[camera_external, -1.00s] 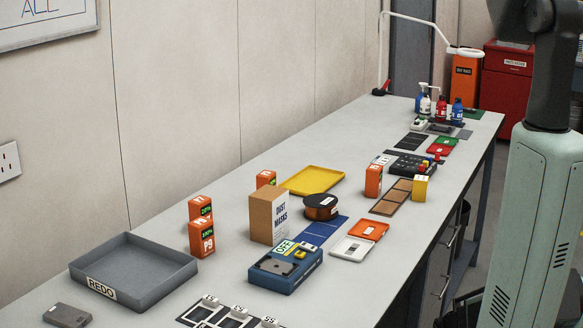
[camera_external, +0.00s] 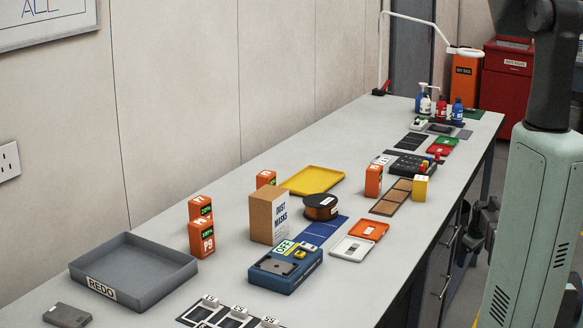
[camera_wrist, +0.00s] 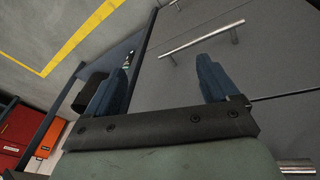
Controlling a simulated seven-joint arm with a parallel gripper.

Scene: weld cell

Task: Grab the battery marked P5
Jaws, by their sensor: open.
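Several orange box-shaped batteries stand upright on the bench. The front battery (camera_external: 208,239) has a label that looks like P9. Another battery (camera_external: 200,208) stands just behind it with a green percent display. A third battery (camera_external: 266,179) is partly hidden behind the dust masks box, and a fourth battery (camera_external: 374,181) stands further right by the brown tray. I cannot read P5 on any of them. My gripper (camera_wrist: 165,82) is open and empty in the wrist view, facing grey cabinet fronts and floor. Externally, its dark parts show beside the bench's right edge, far from the batteries.
The bench (camera_external: 350,290) bears a grey REDO tray (camera_external: 135,285), a dust masks box (camera_external: 268,216), a blue charger-like device (camera_external: 285,270), a yellow tray (camera_external: 313,180) and a tape roll (camera_external: 320,207). Cabinet handles (camera_wrist: 200,40) protrude near my gripper.

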